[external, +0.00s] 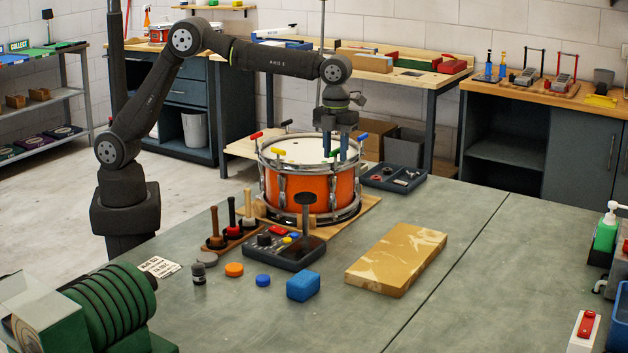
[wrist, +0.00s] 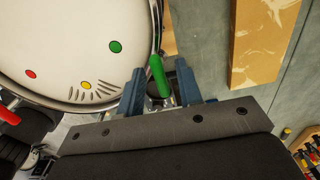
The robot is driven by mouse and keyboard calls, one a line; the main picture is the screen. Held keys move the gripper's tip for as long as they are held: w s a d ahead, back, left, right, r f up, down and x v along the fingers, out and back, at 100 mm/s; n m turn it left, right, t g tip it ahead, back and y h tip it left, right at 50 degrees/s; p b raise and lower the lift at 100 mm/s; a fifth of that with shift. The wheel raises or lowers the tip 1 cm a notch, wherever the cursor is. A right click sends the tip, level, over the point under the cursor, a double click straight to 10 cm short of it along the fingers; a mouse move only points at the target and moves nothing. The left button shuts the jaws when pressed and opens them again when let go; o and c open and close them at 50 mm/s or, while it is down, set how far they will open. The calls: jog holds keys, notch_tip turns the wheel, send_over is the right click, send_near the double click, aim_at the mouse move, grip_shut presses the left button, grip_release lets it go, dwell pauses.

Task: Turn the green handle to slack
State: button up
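The orange drum (external: 310,188) stands on a wooden board, with coloured T-handles around its rim. The green handle (wrist: 159,76) shows in the wrist view at the drum's edge, between my gripper's blue-grey fingers (wrist: 159,88). The fingers are open, one on each side of the handle, with a small gap showing. In the external view my gripper (external: 336,150) points down at the drum's near right rim, and the green handle (external: 334,153) is partly hidden by a finger. The drumhead (wrist: 75,35) carries green, yellow and red dots; tick marks fan out by the yellow dot (wrist: 86,85).
A yellow handle (external: 278,151), a red handle (external: 255,136) and a blue handle (external: 363,136) also stand on the rim. A dark tray (external: 285,258) with an upright post is in front. A tan slab (external: 396,260) lies to the right.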

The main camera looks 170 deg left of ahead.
jog(key=shift+f, duration=0.2)
jog(key=shift+c, duration=0.2)
grip_shut()
jog(key=shift+n, duration=0.3)
